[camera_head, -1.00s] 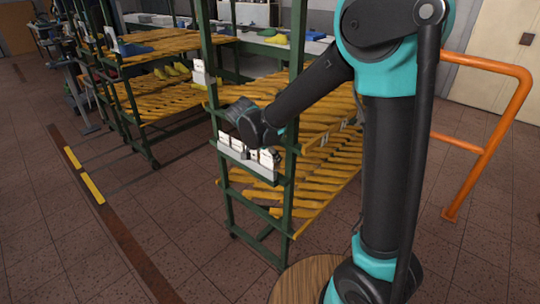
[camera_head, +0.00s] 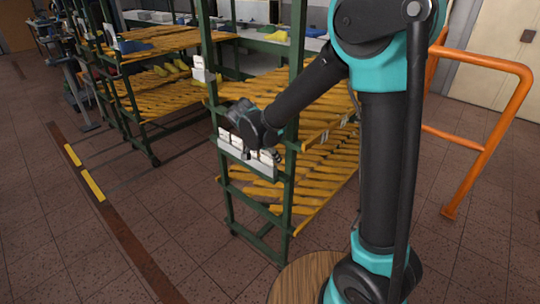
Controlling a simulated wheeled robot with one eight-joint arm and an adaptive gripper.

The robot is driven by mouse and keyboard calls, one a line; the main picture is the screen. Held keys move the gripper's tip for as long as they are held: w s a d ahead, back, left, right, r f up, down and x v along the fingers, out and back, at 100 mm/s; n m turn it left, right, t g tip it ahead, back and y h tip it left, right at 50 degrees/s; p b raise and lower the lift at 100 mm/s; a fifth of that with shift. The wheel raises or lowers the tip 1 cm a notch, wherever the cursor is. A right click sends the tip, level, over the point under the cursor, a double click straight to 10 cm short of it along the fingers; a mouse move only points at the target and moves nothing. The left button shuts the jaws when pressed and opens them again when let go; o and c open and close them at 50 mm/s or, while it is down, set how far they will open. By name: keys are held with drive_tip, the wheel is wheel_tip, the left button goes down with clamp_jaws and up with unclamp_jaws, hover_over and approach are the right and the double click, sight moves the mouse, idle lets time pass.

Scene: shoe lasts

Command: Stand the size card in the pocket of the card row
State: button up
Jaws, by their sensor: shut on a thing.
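The card row (camera_head: 259,171) is a pale holder fixed across the end of the green rack at mid height. Several white cards (camera_head: 266,157) stand in it. My gripper (camera_head: 247,154) reaches down over the row from above, its dark fingers among the cards. It is shut on the size card, but the held card is too small and too covered by the fingers to tell apart from the others. I cannot tell whether its lower edge is inside the pocket or above it.
The green rack (camera_head: 289,200) has slatted yellow shelves. An orange rail (camera_head: 487,146) stands at the right.

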drive_tip(key=shift+f, duration=0.35)
drive_tip(key=o, duration=1.3)
drive_tip(key=o, duration=0.4)
drive_tip(key=shift+v, duration=2)
drive_tip(key=shift+w+d+r, duration=0.1)
drive_tip(key=shift+w+r, duration=0.05)
drive_tip(key=shift+r, duration=0.05)
